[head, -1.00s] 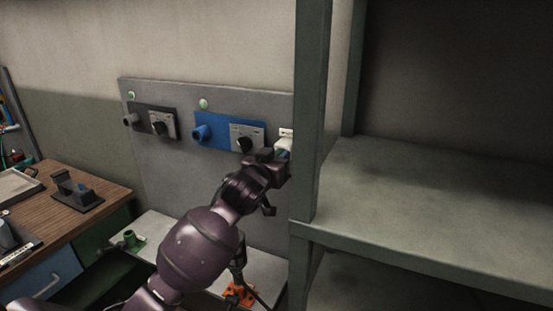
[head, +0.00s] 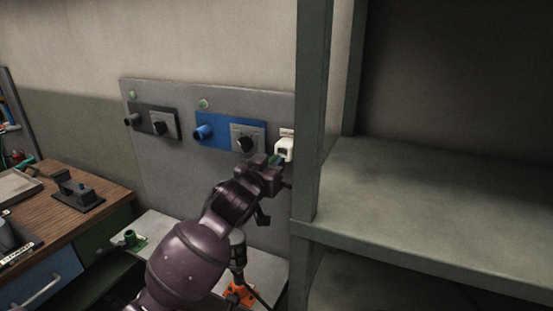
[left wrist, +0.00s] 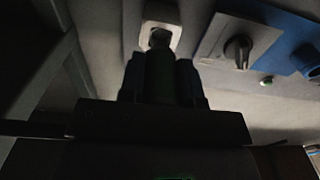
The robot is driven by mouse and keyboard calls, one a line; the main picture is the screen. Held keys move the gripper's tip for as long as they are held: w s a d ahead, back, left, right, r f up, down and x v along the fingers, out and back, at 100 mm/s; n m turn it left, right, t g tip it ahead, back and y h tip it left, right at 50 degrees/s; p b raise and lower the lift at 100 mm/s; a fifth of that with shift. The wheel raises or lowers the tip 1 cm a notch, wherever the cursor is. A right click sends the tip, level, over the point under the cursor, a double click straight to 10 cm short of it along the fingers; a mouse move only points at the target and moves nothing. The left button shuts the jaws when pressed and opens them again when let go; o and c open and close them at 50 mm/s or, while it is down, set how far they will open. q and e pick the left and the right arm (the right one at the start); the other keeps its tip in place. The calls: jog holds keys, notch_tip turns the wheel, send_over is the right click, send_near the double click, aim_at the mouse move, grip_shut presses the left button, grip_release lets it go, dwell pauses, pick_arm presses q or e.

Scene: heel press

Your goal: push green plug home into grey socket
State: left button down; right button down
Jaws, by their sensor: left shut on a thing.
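My left gripper (head: 272,165) is shut on the green plug (head: 275,159), of which only a small part shows at the fingertips. The pale grey socket (head: 284,143) is on the wall panel just above and beyond the plug, beside the shelf post. In the left wrist view the plug (left wrist: 160,78) is dark between the fingers, pointing at the socket (left wrist: 171,27). Shadow there hides whether they touch. My right gripper is not in view.
A green shelf post (head: 311,110) stands close right of the socket. A blue socket plate (head: 219,128) and a dark one (head: 144,122), each with a knob, are to the left. A low bench holds a green fitting (head: 130,239) and an orange one (head: 238,294).

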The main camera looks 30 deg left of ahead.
pick_arm(q)
jog(key=shift+s, duration=1)
